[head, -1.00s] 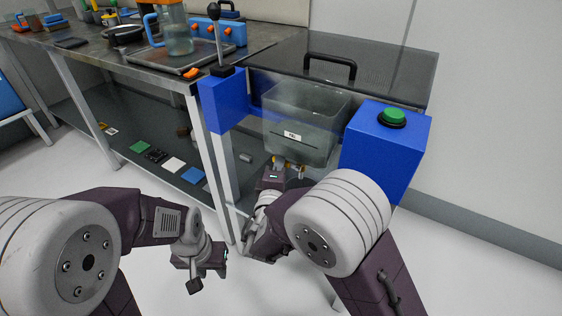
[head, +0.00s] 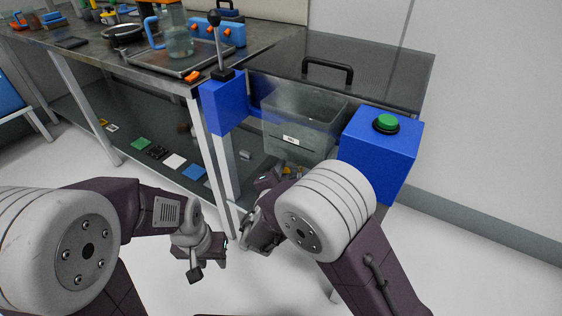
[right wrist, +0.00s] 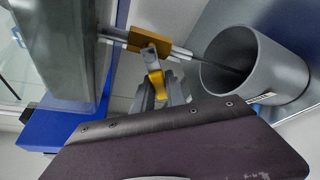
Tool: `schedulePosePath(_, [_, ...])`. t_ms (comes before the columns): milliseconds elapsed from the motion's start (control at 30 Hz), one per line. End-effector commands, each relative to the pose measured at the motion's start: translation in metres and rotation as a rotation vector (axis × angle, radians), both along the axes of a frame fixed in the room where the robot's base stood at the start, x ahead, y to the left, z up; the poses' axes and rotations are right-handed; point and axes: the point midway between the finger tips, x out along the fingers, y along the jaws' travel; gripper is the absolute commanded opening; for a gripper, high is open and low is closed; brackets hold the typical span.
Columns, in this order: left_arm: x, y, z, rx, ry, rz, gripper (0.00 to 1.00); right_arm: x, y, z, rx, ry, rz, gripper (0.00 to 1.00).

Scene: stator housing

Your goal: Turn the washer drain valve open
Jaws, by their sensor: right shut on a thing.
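The washer's drain valve has a brass body (right wrist: 140,41) on a metal pipe and a yellow lever handle (right wrist: 154,66), both seen in the right wrist view. My right gripper (right wrist: 157,84) is shut on the lever handle, which sits between its fingertips. In the head view, a small yellow part of the valve (head: 290,170) shows below the washer's grey tank (head: 301,122), largely hidden by my right arm. My left gripper (head: 196,268) hangs away from the washer, over the floor; its finger gap is not clear.
A grey cylindrical container (right wrist: 285,68) stands around the pipe's outlet end. A blue box with a green button (head: 387,123) is at the washer's right, and a blue post with a lever (head: 222,100) at its left. The bench (head: 120,62) extends left.

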Motion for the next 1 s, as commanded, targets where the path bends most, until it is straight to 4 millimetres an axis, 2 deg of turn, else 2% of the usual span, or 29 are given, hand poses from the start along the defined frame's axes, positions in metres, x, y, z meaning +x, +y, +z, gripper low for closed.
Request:
schedulePosePath(33, [0.000, 0.000, 0.009, 0.000, 0.000, 0.000, 0.36, -0.001, -0.001, 0.001, -0.038, 0.027, 0.001, 0.00])
schedulePosePath(700, [0.000, 0.000, 0.084, 0.000, 0.000, 0.000, 0.36, -0.014, -0.022, -0.016, -0.580, 0.339, 0.001, 0.00])
schedulePosePath(1000, [0.000, 0.000, 0.109, 0.000, 0.000, 0.000, 0.36, -0.019, -0.031, -0.020, -0.760, 0.443, 0.002, 0.00])
